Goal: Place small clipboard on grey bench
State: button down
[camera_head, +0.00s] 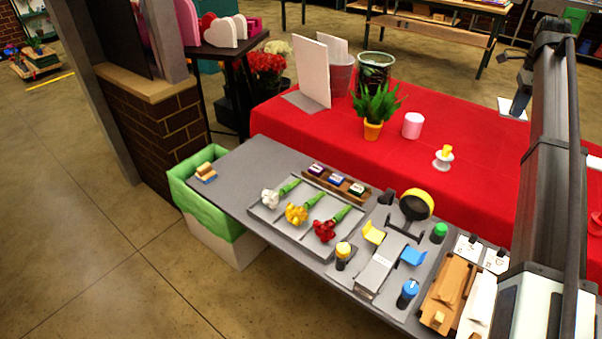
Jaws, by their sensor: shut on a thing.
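My gripper (520,90) is at the upper right, beside my arm, high over the far part of the red-covered table. It is shut on a small pale flat board, which looks like the small clipboard (512,108). The board hangs below the fingers, and its details are too small to tell. The grey bench (232,178) runs from the centre left to the lower right. The gripper is well apart from it, up and to the right. My arm hides part of the bench's right end.
A grey tray (262,215) with three flowers lies on the bench. A wooden ink-pad rack (335,183), bottles, a yellow-black round device (415,206) and a brown board (449,290) crowd the right part. The bench's left end is mostly bare, beside a green-lined bin (203,205).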

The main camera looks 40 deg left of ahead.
jog(key=s+a+n, duration=0.2)
jog(key=s+a, duration=0.2)
jog(key=a, duration=0.6)
jog(key=s+a+n, duration=0.3)
jog(key=s+a, duration=0.2)
jog(key=a, duration=0.6)
jog(key=s+a+n, duration=0.2)
jog(key=s+a, duration=0.2)
jog(key=a, duration=0.6)
jog(key=s+a+n, duration=0.8)
jog(key=s+a, duration=1.7)
jog(key=shift+s+a+f, duration=0.1)
jog(key=shift+a+f, duration=0.05)
jog(key=shift+f, duration=5.9)
jog(key=shift+a+f, duration=0.15)
jog(key=shift+f, duration=5.85)
jog(key=shift+f, duration=0.15)
jog(key=c, duration=1.1)
grip_release()
jog(key=shift+o, duration=0.2)
